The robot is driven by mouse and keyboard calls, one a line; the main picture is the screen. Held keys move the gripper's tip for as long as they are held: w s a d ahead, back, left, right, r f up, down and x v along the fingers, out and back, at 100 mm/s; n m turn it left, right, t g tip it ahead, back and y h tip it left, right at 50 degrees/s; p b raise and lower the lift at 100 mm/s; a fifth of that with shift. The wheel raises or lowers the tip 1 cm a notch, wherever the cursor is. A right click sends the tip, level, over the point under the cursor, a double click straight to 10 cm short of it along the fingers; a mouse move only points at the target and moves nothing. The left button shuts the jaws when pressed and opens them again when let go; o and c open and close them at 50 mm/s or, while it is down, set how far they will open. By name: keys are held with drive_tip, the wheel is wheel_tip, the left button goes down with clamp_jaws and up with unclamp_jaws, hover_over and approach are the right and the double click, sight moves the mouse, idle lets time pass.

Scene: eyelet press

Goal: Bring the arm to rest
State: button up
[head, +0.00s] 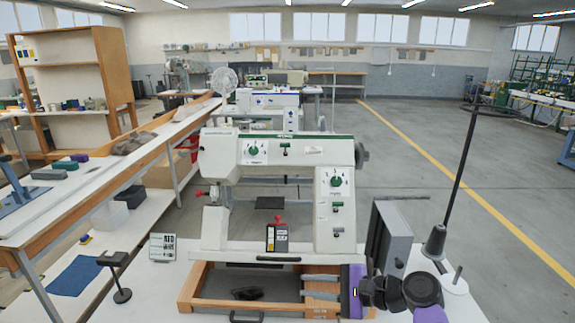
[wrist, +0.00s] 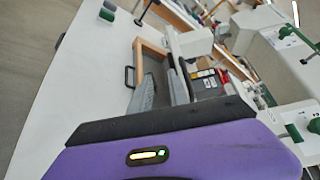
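My gripper (head: 305,286) is at the lower right of the middle in the head view, in front of the white eyelet press (head: 275,185). Its purple and black wrist is on the right, and its two grey fingers point left over the wooden frame (head: 190,290) below the press. The fingers are apart, with nothing visible between them. In the wrist view the gripper (wrist: 160,68) also shows its fingers spread, pointing up the picture towards the wooden frame. Part of my arm shows at the lower right of the head view.
A grey box (head: 390,240) and a dark thread stand (head: 436,240) are close to my arm on the right. A small dark item (head: 247,293) is inside the frame. Open floor lies to the right.

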drive_tip(key=d+f+n+t+h, duration=0.2)
drive_tip(key=d+f+t+h, duration=0.2)
drive_tip(key=d+t+h, duration=0.3)
drive_tip(key=s+d+f+n+t+h, duration=0.25)
drive_tip(key=s+d, duration=0.35)
drive_tip(key=s, duration=0.4)
drive_tip(key=s+r+n+h, duration=0.1)
drive_tip(key=s+r+n, duration=0.2)
drive_tip(key=s, duration=1.7)
drive_tip(key=s+r+n+g+h, duration=0.1)
drive_tip(key=s+r+n, duration=0.3)
drive_tip(key=s, duration=1.6)
drive_tip(key=shift+s+d+n+h+b, duration=0.15)
drive_tip(key=shift+d+n+h+b, duration=0.15)
drive_tip(key=shift+d+n+h, duration=0.25)
drive_tip(key=shift+o, duration=0.2)
drive_tip(key=shift+a+r, duration=0.1)
